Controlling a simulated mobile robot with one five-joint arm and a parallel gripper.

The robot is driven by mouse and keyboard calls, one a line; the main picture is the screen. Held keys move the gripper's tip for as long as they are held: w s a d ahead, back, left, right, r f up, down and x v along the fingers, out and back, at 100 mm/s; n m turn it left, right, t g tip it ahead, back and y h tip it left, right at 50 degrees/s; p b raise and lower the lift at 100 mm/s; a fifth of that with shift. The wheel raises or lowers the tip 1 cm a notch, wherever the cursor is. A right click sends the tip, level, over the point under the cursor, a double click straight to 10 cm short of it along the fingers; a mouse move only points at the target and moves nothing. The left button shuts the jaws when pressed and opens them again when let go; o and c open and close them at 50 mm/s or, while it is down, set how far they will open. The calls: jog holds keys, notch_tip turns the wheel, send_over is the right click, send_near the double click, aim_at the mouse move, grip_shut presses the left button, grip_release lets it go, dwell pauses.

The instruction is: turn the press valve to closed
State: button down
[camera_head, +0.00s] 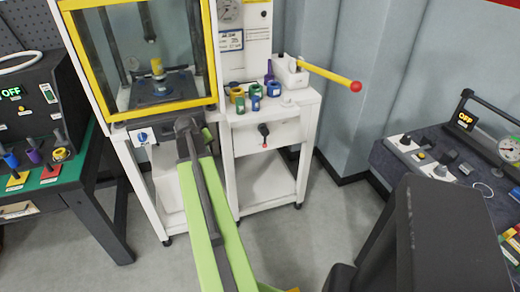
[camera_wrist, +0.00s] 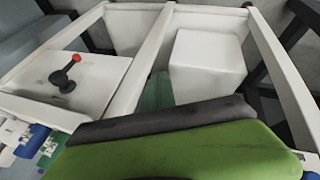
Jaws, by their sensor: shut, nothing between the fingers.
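The valve I take for the press valve is a black lever with a red tip (camera_head: 264,130) on the white front panel right of the press. Its handle hangs down in the head view. The wrist view shows the same black lever (camera_wrist: 63,82) on its white panel at upper left, apart from my gripper. My gripper (camera_head: 188,128) is in front of the press frame, left of the lever, shut and empty. Its green and black body (camera_wrist: 180,150) fills the lower wrist view. I see no open or closed marking by the lever.
The yellow-framed press (camera_head: 212,60) stands behind my gripper. A yellow bar with a red knob (camera_head: 330,74) juts right above the valve cart. Colored rings (camera_head: 255,97) stand on the cart top. A green-topped bench (camera_head: 75,180) is at left, a dark control console (camera_head: 440,165) at right.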

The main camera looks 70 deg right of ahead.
jog(key=s+d+m+g+h+b, duration=0.1)
jog(key=s+d, duration=1.1)
jog(key=s, duration=0.1)
jog(key=shift+d+m+h, duration=0.3)
jog(key=shift+m+h, duration=0.1)
jog(key=shift+s+d+f+b, duration=0.45)
jog(key=shift+d+f+b, duration=0.9)
jog(key=shift+d, duration=0.15)
jog(key=shift+s+d+f+b, duration=0.45)
jog(key=shift+d+f+b, duration=0.9)
jog(key=shift+d, duration=0.2)
jog(key=shift+s+d+f+b, duration=0.45)
jog(key=shift+d+f+b, duration=0.9)
jog(key=shift+d, duration=0.15)
